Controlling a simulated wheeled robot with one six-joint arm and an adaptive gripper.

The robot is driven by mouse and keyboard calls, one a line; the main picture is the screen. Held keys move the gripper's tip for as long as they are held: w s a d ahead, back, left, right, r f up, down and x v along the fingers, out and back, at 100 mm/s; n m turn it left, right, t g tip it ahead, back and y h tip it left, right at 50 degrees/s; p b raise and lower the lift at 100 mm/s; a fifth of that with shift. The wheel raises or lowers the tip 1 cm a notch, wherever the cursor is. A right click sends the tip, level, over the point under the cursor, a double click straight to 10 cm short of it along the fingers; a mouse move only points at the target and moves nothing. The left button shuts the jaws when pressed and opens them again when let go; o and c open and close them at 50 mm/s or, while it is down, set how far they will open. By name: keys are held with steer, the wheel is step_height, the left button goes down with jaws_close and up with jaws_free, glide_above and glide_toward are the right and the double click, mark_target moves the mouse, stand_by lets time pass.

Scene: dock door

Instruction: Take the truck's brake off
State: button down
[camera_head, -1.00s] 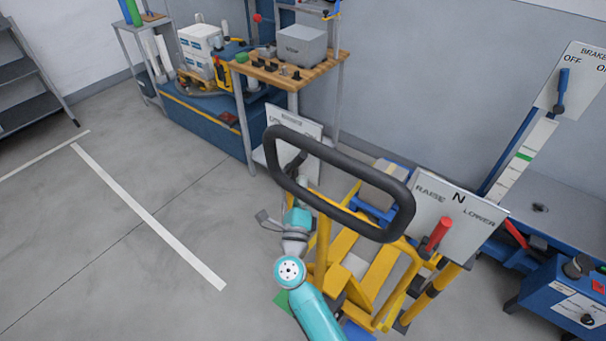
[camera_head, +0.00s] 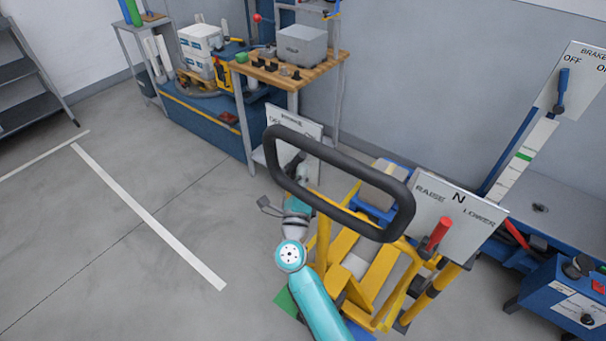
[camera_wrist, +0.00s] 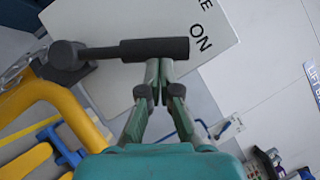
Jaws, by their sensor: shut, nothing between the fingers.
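The yellow truck (camera_head: 378,283) stands at the centre right in the head view, with a black loop handle (camera_head: 398,224). Its white brake plate (camera_head: 312,129) stands behind the loop, with OFF at its left. In the wrist view the plate (camera_wrist: 120,98) shows ON near the free end of a black brake lever (camera_wrist: 135,49), which extends right from a dark round pivot (camera_wrist: 66,58). My gripper (camera_wrist: 159,66) is shut and empty, its fingertips right at the lever's lower edge; I cannot tell whether they touch. In the head view the loop partly hides my gripper.
A RAISE/N/LOWER plate (camera_head: 468,221) with a red lever (camera_head: 439,234) is on the truck's right. Another BRAKE plate (camera_head: 580,90) with a blue lever (camera_head: 561,92) stands at the far right. A workbench (camera_head: 290,68) is behind. Floor at left is clear.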

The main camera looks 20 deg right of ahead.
steer(key=shift+w+a+r, duration=0.5)
steer(key=shift+w+r, duration=0.1)
steer(key=shift+r, duration=0.1)
steer(key=w+a+r, duration=0.1)
steer(key=w+a, duration=0.4)
steer(key=w, duration=0.2)
steer(key=shift+w+r, duration=0.15)
steer(key=shift+r, duration=0.25)
steer(key=shift+a, duration=0.15)
stand_by(0.4)
